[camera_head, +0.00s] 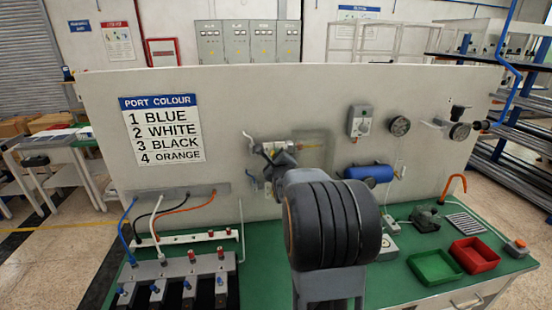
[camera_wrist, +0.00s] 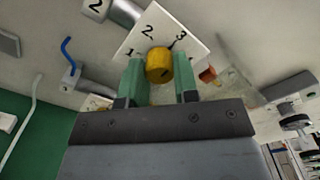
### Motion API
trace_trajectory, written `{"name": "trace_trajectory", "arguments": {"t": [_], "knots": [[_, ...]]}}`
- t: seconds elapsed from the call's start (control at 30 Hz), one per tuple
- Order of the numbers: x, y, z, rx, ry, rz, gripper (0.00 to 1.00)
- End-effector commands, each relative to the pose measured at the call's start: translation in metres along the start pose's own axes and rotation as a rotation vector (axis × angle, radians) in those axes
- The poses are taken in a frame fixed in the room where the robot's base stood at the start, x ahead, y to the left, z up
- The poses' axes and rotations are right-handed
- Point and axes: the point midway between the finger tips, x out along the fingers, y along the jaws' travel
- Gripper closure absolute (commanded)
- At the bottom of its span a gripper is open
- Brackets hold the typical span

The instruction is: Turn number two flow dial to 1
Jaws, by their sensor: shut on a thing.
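The yellow flow dial (camera_wrist: 159,63) shows in the wrist view in front of a white plate (camera_wrist: 187,36) marked 1, 2 and 3. The plate looks tilted in this view. My gripper (camera_wrist: 159,74) has its two green fingers on either side of the dial, shut on it. A faint dark mark is on the dial, but I cannot tell which number it points to. A label reading 2 (camera_wrist: 95,6) is on the fitting at the upper left. In the head view my arm hides the dial.
The upright panel (camera_head: 225,100) carries a port colour sign (camera_head: 161,129), a blue cylinder (camera_head: 369,172) and a gauge (camera_head: 399,126). The green bench (camera_head: 262,285) below holds a manifold with hoses at left, a green tray (camera_head: 434,266) and a red tray (camera_head: 474,254) at right.

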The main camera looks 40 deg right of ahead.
Motion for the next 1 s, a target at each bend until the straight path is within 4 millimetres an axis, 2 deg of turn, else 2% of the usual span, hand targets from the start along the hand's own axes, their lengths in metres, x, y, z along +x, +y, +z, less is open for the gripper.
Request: {"name": "trace_trajectory", "arguments": {"t": [0.37,1.0], "knots": [[0.0000,0.0039,-0.0033,-0.136,-0.002,-0.002,0.95],[0.0002,0.0030,-0.0027,-0.731,0.000,-0.001,0.95]]}}
